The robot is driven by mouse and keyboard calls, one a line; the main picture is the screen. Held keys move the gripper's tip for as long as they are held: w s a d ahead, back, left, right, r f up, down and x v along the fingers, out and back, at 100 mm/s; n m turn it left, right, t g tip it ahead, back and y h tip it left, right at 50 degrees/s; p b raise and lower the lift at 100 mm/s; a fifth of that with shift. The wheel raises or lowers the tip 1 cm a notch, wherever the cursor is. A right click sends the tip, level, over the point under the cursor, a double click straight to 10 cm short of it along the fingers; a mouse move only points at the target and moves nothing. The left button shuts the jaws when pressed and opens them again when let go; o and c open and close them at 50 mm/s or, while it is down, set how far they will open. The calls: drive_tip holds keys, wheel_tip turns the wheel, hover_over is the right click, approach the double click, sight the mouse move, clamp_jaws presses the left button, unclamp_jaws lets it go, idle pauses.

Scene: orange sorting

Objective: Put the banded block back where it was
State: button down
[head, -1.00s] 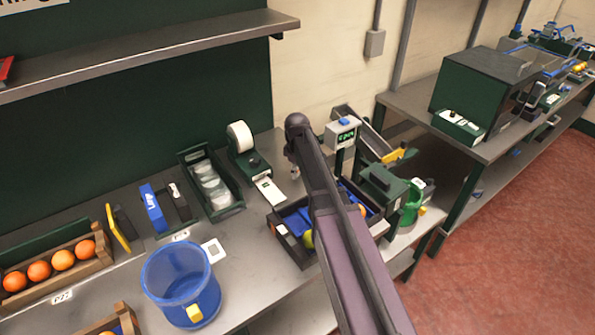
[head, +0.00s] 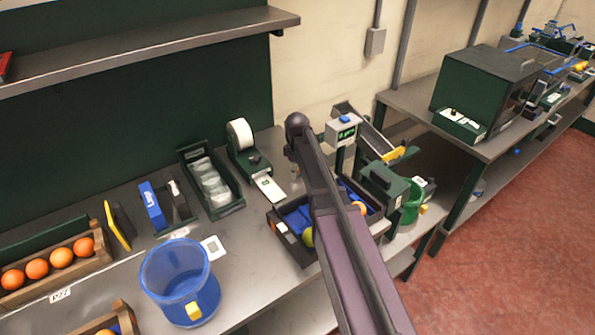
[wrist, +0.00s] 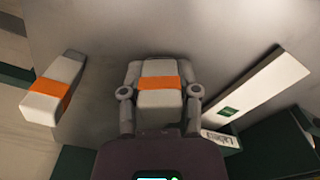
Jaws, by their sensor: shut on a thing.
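A pale grey block with an orange band (wrist: 158,84) is between the two fingers of my gripper (wrist: 159,92) in the wrist view. The fingers are shut on its sides. A second grey block with an orange band (wrist: 54,88) lies tilted to the left, apart from my gripper. In the head view my arm reaches over the bench and hides most of the area around the gripper; I cannot make out either banded block there.
A label printer (head: 248,160) with a pale strip stands left of my arm. A dark tray (head: 291,242) with blue contents lies below the arm, and a display unit (head: 343,131) stands right of it. A blue bucket (head: 178,275) and a crate of oranges (head: 50,270) are further left.

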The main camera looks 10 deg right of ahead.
drive_tip(key=shift+c, duration=1.3)
unclamp_jaws()
drive_tip(key=shift+o, duration=1.3)
drive_tip(key=shift+r, duration=0.2)
drive_tip(key=shift+r+p, duration=3.8)
drive_tip(key=shift+p, duration=0.25)
drive_tip(key=shift+s, duration=0.15)
drive_tip(key=s+m, duration=0.3)
drive_tip(key=s, duration=0.4)
drive_tip(key=s+m, duration=0.4)
drive_tip(key=s, duration=0.3)
drive_tip(key=s+m, duration=0.3)
drive_tip(key=s, duration=0.5)
